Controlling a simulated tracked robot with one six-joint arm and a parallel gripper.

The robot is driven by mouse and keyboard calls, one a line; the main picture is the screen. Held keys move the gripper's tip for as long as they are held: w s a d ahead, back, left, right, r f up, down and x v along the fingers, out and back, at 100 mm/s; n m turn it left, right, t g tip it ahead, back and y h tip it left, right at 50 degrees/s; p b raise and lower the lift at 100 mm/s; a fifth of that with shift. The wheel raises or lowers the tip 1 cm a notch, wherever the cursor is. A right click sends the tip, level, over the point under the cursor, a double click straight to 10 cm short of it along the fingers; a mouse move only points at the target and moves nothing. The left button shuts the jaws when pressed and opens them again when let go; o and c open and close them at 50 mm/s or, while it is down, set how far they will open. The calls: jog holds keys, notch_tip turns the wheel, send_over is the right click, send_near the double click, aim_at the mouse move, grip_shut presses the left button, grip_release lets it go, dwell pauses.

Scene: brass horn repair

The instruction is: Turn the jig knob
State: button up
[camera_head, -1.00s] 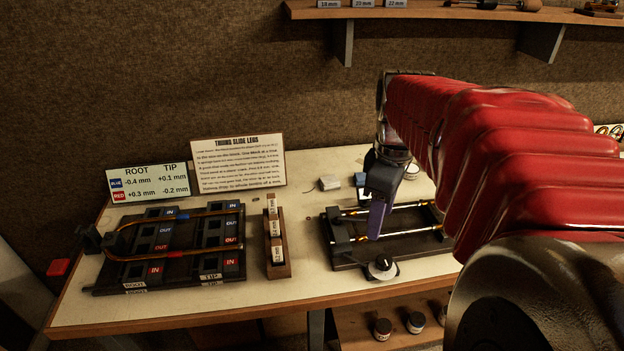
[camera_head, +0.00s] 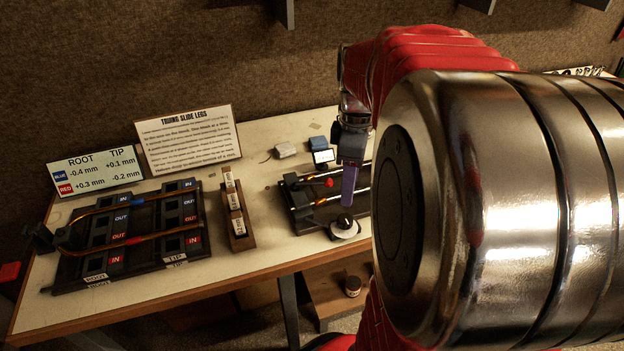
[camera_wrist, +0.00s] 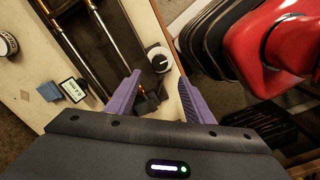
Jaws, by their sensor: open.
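The jig knob (camera_head: 345,224) is a black knob on a round white dial at the front edge of the black slide jig (camera_head: 305,222). In the wrist view, the knob (camera_wrist: 159,60) shows with a light pointer mark, just beyond and between the fingertips. My gripper (camera_head: 348,203) has purple fingers that point down just above the knob. In the wrist view, my gripper (camera_wrist: 159,77) is open with nothing between its fingers. I cannot tell any contact with the knob. My arm hides the right part of the jig in the head view.
Left on the bench lie a black gauge board (camera_head: 150,250) with a bent brass tube and a wooden block rack (camera_head: 237,222). Behind stand a ROOT/TIP card (camera_head: 95,171) and an instruction sign (camera_head: 188,138). A small display (camera_head: 323,157) stands behind the jig. The bench's front edge is close.

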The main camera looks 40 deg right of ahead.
aim_at(346, 218)
notch_tip(346, 218, down, 11)
jog(key=shift+r, duration=0.2)
dwell(0.4)
jog(key=c, duration=1)
jog(key=shift+d, duration=0.1)
jog(key=shift+c, duration=0.2)
